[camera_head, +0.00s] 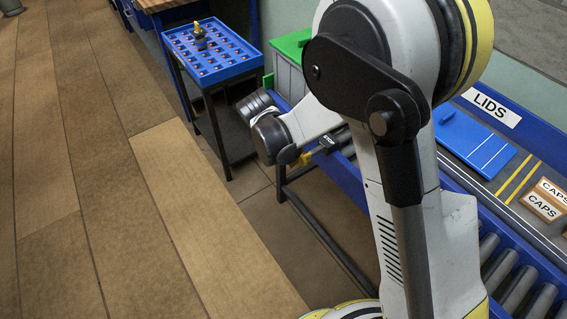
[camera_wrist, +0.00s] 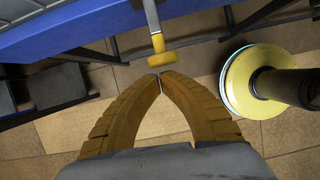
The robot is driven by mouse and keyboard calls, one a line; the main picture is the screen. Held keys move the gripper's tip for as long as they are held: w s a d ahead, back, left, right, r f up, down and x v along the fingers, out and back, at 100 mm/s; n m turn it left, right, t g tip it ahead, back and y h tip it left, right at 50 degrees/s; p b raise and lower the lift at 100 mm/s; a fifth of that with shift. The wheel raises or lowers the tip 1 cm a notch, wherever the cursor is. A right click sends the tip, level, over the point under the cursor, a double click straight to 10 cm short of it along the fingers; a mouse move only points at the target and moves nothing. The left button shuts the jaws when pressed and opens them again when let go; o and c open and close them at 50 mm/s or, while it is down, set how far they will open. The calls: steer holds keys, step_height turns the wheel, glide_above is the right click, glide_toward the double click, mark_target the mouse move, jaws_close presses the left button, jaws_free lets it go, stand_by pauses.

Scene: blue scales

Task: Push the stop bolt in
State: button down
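The stop bolt shows in the wrist view as a yellow knob (camera_wrist: 157,46) on a pale metal shaft that runs up towards the blue rail (camera_wrist: 75,40). My gripper (camera_wrist: 160,79) has its two ribbed yellow fingers meeting at the tips, with nothing between them. The tips lie just below the knob in the picture; I cannot tell whether they touch it. In the head view, a small black STOP label (camera_head: 327,141) sits by the conveyor's blue side. A yellow piece shows beside it, but I cannot tell knob from finger there. My wrist hides most of my gripper.
A roller conveyor (camera_head: 513,290) with a blue frame runs along the right. A blue tray (camera_head: 222,70) with several small parts stands on a dark stand at the back. A green-topped box (camera_head: 291,43) is near it. The wooden floor (camera_head: 105,200) at left is clear.

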steer(key=shift+d, duration=0.1)
steer(key=w+d, duration=0.1)
steer(key=d, duration=0.1)
steer(key=w+d, duration=0.1)
steer(key=d, duration=0.1)
steer(key=shift+w, duration=0.35)
steer(key=shift+a, duration=0.1)
steer(key=s+a+r+p, duration=0.3)
steer(key=a+r, duration=0.3)
steer(key=r, duration=0.3)
steer(key=shift+s+a+r+p, duration=0.2)
steer(key=shift+s+r+p, duration=0.2)
steer(key=shift+p, duration=0.15)
